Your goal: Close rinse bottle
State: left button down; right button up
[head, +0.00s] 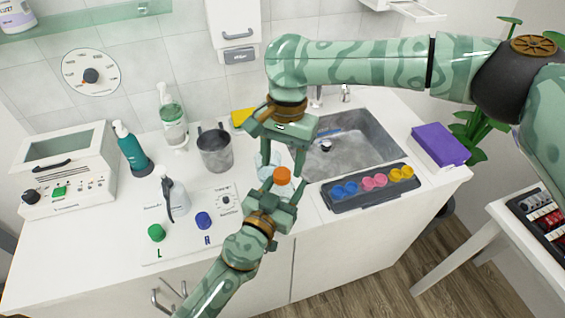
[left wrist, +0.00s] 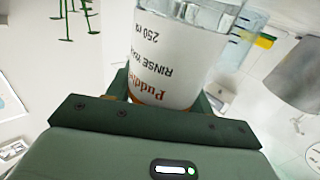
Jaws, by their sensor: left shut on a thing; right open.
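The rinse bottle (head: 283,190) is clear with an orange cap (head: 282,175) at its top. In the left wrist view the bottle (left wrist: 165,60) shows a white label with upside-down print and clear liquid. My left gripper (head: 272,200) is shut on the bottle and holds it above the counter's front part. My right gripper (head: 283,160) is open, pointing down from above, with its fingers around the cap's height. Whether its fingers touch the cap, and whether the cap is fully seated, I cannot tell.
A grey mug (head: 215,150) and a teal bottle (head: 131,150) stand to the left. A tray of coloured cups (head: 345,201) lies to the right, before the sink (head: 365,145).

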notch_tip(320, 180, up, 2)
jog(key=shift+r, duration=0.2)
jog(key=shift+f, duration=0.1)
jog(key=shift+c, duration=0.3)
jog(key=shift+s+a+f+g+y, duration=0.15)
jog(key=shift+s+a+f, duration=0.1)
jog(key=shift+s+a, duration=0.2)
jog(key=shift+s+a+f+g+y, duration=0.15)
jog(key=shift+s+a+f, duration=0.05)
jog(key=shift+s+a, duration=0.2)
jog(key=r+n, duration=0.1)
jog(key=n, duration=0.7)
jog(key=r+n+t, duration=0.1)
jog(key=n, duration=0.7)
jog(key=r+n, duration=0.2)
jog(key=n, duration=0.6)
jog(key=shift+w+d+t, duration=0.25)
jog(key=shift+w+t, duration=0.05)
jog(key=shift+w, duration=0.05)
jog(key=n, duration=0.1)
jog(key=n+h, duration=0.1)
jog(key=n, duration=0.1)
jog(key=shift+w+d+r, duration=0.1)
jog(key=shift+w+d, duration=0.1)
jog(key=n, duration=0.4)
jog(key=shift+w+d+t, duration=0.2)
jog(key=shift+d+t, duration=0.1)
jog(key=shift+d, duration=0.05)
